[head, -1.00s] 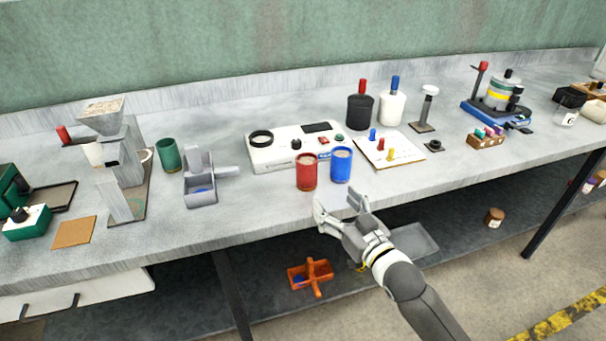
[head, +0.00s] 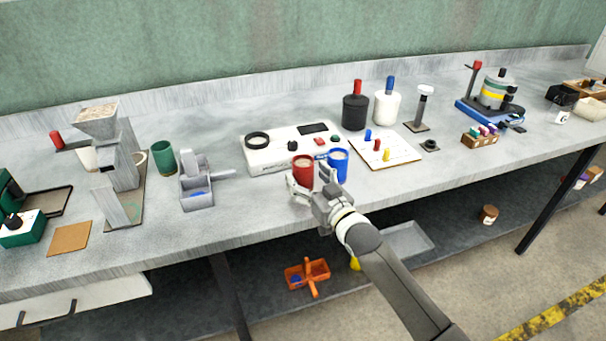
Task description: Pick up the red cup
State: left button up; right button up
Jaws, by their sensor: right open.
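The red cup (head: 302,170) stands upright on the grey workbench near its front edge, with pale grainy contents at its top. The blue cup (head: 338,163) stands close on its right. My right gripper (head: 309,191) is open at the front of the red cup, its fingers pointing at the cup's lower part. The gripper hides part of the lower red cup and the lower blue cup. I cannot tell whether a finger touches the red cup. My left gripper is not in view.
A white device (head: 270,154) stands just behind the cups. A board with coloured pegs (head: 398,153) lies to the right. A grey metal holder (head: 197,200) and a green cup (head: 163,158) stand to the left. Some bench in front of the holder is clear.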

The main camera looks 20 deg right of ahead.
jog(key=shift+w, duration=0.25)
jog(key=shift+c, duration=0.5)
grip_shut()
